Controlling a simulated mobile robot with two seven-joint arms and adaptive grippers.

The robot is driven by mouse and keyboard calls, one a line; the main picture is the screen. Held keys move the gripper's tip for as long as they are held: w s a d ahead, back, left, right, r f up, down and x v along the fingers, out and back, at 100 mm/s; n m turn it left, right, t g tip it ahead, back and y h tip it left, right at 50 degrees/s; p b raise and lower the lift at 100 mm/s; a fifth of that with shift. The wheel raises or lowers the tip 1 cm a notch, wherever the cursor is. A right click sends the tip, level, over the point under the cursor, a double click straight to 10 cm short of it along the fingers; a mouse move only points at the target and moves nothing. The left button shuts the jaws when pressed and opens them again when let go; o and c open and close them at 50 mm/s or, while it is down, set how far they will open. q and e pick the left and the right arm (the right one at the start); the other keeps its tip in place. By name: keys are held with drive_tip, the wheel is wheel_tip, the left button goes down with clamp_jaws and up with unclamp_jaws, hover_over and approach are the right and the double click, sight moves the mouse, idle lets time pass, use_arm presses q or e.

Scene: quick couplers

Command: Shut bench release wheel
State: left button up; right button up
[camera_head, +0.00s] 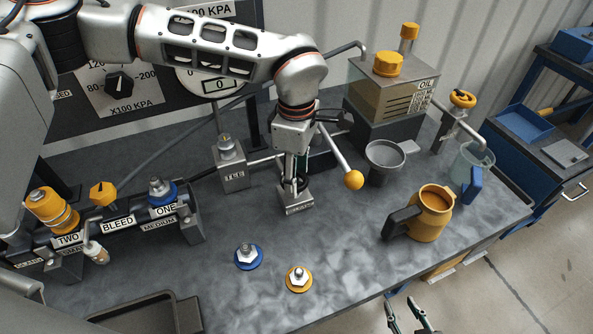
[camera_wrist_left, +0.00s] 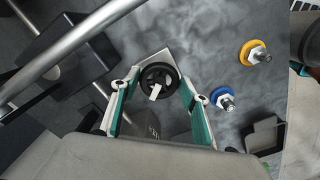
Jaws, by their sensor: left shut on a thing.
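The black release wheel (camera_wrist_left: 158,85) with a pale bar across it sits on a small labelled block (camera_head: 299,204) on the bench. My left gripper (camera_head: 294,182) reaches down over it from above. In the left wrist view its two fingers (camera_wrist_left: 160,88) stand on either side of the wheel and are shut on its rim. The head view mostly hides the wheel behind the fingers. My right gripper (camera_head: 409,316) is at the bottom edge of the head view, off the front of the bench, open and empty.
A lever with a yellow ball (camera_head: 354,180) slants close beside my left gripper. A grey funnel cup (camera_head: 384,161), a yellow jug (camera_head: 431,213) and an oil tank (camera_head: 390,92) stand to the right. Blue (camera_head: 248,257) and yellow (camera_head: 299,279) couplers lie in front. A coupler rack (camera_head: 117,224) is left.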

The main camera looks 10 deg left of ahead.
use_arm(q)
drive_tip(key=m, duration=0.3)
drive_tip(key=shift+r+m+p, duration=0.15)
drive_tip(key=shift+m+p, duration=0.15)
drive_tip(key=shift+p, duration=0.1)
drive_tip(key=shift+m+p, duration=0.45)
drive_tip(key=shift+m, duration=1.45)
drive_tip(key=o, duration=1.1)
drive_tip(key=shift+s+a, duration=0.1)
wheel_tip(320, 180, up, 12)
drive_tip(key=shift+f, duration=0.1)
